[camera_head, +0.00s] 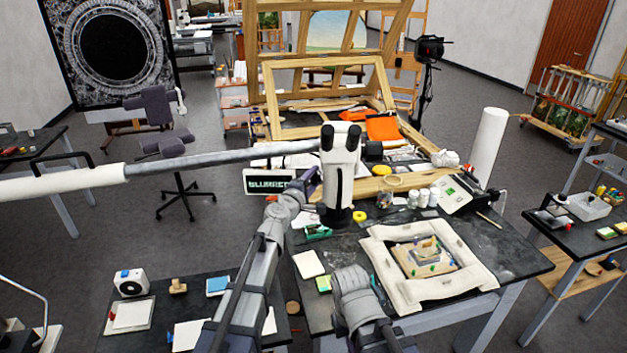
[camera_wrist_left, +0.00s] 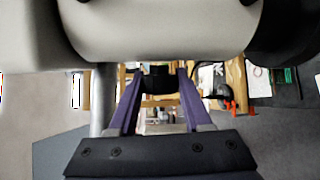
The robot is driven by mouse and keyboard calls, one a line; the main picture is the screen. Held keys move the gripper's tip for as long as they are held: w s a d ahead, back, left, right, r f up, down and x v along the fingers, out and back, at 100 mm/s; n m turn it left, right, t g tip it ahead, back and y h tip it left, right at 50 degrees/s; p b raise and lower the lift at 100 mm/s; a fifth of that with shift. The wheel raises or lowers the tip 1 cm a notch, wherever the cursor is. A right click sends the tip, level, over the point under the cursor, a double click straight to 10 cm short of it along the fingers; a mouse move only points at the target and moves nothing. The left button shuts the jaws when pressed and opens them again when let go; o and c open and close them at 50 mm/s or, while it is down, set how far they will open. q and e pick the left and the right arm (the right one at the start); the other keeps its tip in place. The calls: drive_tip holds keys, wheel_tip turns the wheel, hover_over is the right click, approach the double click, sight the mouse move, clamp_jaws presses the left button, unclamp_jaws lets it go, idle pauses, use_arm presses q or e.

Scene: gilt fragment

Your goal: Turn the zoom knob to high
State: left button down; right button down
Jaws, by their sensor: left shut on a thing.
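The white stereo microscope (camera_head: 340,170) with black eyepieces hangs on a grey boom arm (camera_head: 220,160) over the dark bench. Its white body (camera_wrist_left: 165,30) fills the top of the left wrist view. My left gripper (camera_head: 315,183) is at the microscope's left side. In the left wrist view its two purple fingers are on either side of a small black knob (camera_wrist_left: 158,78), shut on it. The knob's setting cannot be read. In the head view the knob is hidden by the gripper. Part of my right arm shows low in the middle, but its gripper is out of view.
A padded white frame (camera_head: 480,283) around a gilt fragment (camera_head: 424,257) lies on the bench at right. Jars (camera_head: 423,198), a yellow tape roll (camera_head: 359,216) and a white cylinder (camera_head: 488,145) stand nearby.

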use_arm(q)
drive_tip(key=shift+f+m+t+h+b, duration=0.15)
drive_tip(key=shift+m+t+h+b, duration=0.45)
drive_tip(key=shift+b, duration=1.2)
drive_tip(key=shift+f+m+t+h+b, duration=0.2)
drive_tip(key=shift+t+b, duration=0.8)
drive_tip(key=shift+b, duration=0.8)
drive_tip(key=m+t+b, duration=0.1)
drive_tip(key=b, duration=0.2)
drive_tip(key=shift+w+r+h, duration=0.1)
drive_tip(key=shift+h, duration=0.3)
drive_tip(key=shift+r+m+t+h+b, duration=0.15)
drive_tip(key=shift+m+t+h+b, duration=0.3)
drive_tip(key=shift+t+b, duration=0.2)
drive_tip(key=shift+r, duration=0.1)
drive_tip(key=shift+c, duration=1.7)
unclamp_jaws()
